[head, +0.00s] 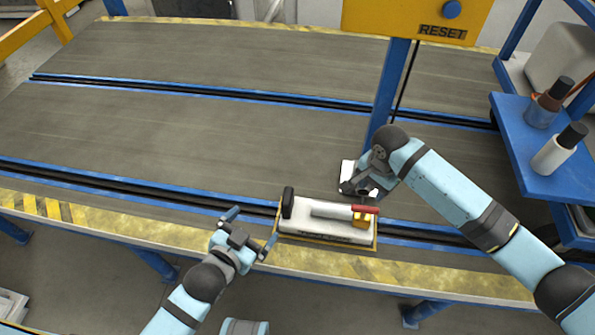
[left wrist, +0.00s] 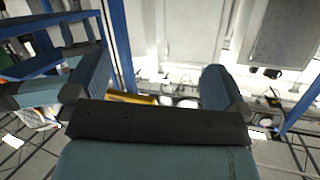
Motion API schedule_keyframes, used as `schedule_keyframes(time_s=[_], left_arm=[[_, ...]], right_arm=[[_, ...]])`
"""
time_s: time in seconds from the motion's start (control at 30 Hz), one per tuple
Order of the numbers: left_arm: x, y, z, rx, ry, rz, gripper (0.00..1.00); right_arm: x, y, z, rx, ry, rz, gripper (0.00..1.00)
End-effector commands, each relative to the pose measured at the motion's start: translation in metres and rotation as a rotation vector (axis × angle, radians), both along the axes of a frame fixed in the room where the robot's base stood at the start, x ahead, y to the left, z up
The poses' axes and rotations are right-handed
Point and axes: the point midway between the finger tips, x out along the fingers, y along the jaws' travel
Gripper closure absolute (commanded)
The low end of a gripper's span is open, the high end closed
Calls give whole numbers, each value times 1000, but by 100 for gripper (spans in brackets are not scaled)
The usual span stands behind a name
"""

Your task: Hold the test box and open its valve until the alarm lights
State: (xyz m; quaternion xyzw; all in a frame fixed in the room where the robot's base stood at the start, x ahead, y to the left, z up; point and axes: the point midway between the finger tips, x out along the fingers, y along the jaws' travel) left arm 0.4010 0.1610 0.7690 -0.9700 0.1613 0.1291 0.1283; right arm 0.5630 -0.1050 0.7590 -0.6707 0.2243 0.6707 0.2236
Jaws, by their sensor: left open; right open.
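The test box (head: 322,233) is a white, low box on the front edge of the conveyor table. It has a black upright grip (head: 288,203) at its left end, a grey cylinder (head: 332,210) on top, and a brass valve (head: 360,219) with a red lever (head: 366,209) near its right end. My left gripper (head: 252,229) is open and empty, just left of the box and apart from it. Its two fingers also show in the left wrist view (left wrist: 157,75). My right gripper (head: 358,188) is behind and above the red lever, open, with no contact visible. No alarm light is identifiable.
A blue post (head: 390,90) rises behind the box to a yellow RESET panel (head: 415,18) with a blue button (head: 452,9). A blue shelf (head: 555,180) with bottles stands at the right. Blue rails (head: 200,90) cross the table.

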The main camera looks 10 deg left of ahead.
Motion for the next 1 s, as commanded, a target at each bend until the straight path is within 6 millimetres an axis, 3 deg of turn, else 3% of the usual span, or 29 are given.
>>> schedule_keyframes(time_s=[0.03, 0.1, 0.2, 0.4, 0.5, 0.63, 0.77, 0.87, 0.97, 1.0], left_arm=[[23, -10, 20, 62, -127, -44, 0], [47, -28, 48, 157, -313, -111, 0], [71, -56, 86, 294, -577, -214, 0], [91, -118, 148, 576, -1099, -452, 0], [91, -147, 164, 720, -1350, -590, 0], [88, -176, 170, 911, -1657, -796, 0], [91, -191, 160, 1105, -1931, -1041, 0], [99, -191, 145, 1254, -2108, -1271, 0], [103, -183, 102, 1404, -2224, -1622, 0], [105, -175, 84, -1398, 2146, 1696, 0]], right_arm=[[0, 0, 0, 0, 0, 0, 57], [0, 0, 0, 1, -1, 0, 57], [0, 0, 0, 1, -1, 1, 57], [0, 0, 0, 1, -1, 1, 57], [0, 0, 0, 1, -1, 1, 57], [0, 0, 0, 1, -1, 1, 57], [0, 0, 0, 1, -1, 1, 57], [0, 0, 0, 1, -1, 1, 57], [0, 0, 0, 1, -1, 1, 57], [0, 0, 0, 1, -1, 1, 57]])
